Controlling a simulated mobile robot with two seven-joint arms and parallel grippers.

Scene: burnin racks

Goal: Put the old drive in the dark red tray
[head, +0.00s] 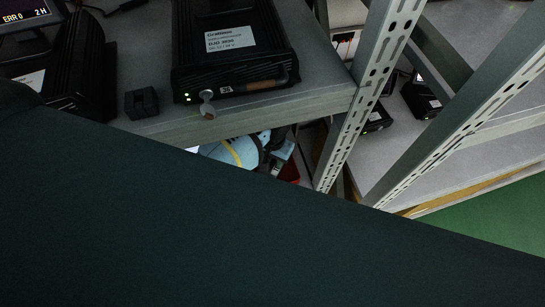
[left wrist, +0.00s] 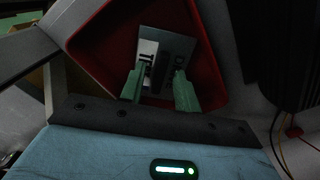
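The dark red tray (left wrist: 88,47) fills the upper middle of the left wrist view. A small corner of it shows below the shelf edge in the head view (head: 290,170). Inside its outline is the old drive (left wrist: 148,52), a small dark piece with a white label, over a grey card with partly hidden lettering. My left gripper (left wrist: 160,78) has its two green fingers apart over the tray, one on either side of the drive's dark part. Whether they touch the drive is unclear. In the head view the left gripper (head: 284,152) is below the shelf. My right gripper is not visible.
A black drive unit (head: 232,55) with a label, green lights and a key-like knob stands on the grey shelf (head: 325,85). A black finned unit (head: 80,65) and small black block (head: 142,103) stand left. A perforated rack post (head: 365,90) rises at right.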

